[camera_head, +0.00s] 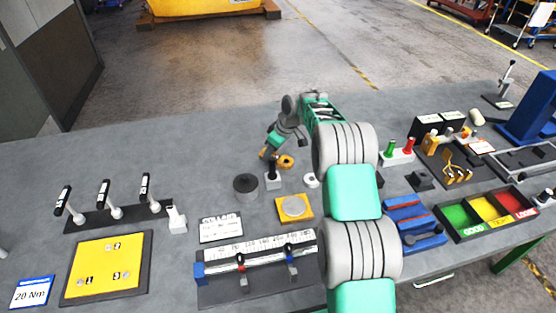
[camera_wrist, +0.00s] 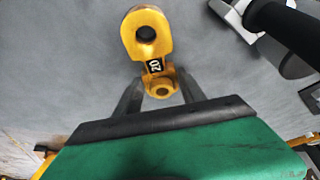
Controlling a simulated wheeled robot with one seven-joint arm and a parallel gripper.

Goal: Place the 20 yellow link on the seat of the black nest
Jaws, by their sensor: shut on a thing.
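My gripper (camera_wrist: 160,88) is shut on the yellow link (camera_wrist: 146,33), which bears a black label reading 20. The fingers are around its narrow end, and its wide end with a round hole points away from the palm. In the head view the link (camera_head: 286,161) shows beyond a black-handled post, beside my gripper (camera_head: 268,153); its height above the bench is hard to tell. A small black notched block (camera_head: 420,181) sits to the right of my arm and may be the black nest; I cannot tell for sure. My arm hides part of the bench.
The black-handled post (camera_head: 272,172) stands close to the link and shows at upper right in the wrist view (camera_wrist: 283,32). A dark round weight (camera_head: 245,184) and a yellow square plate (camera_head: 294,207) are nearby. The bench's left back area is clear.

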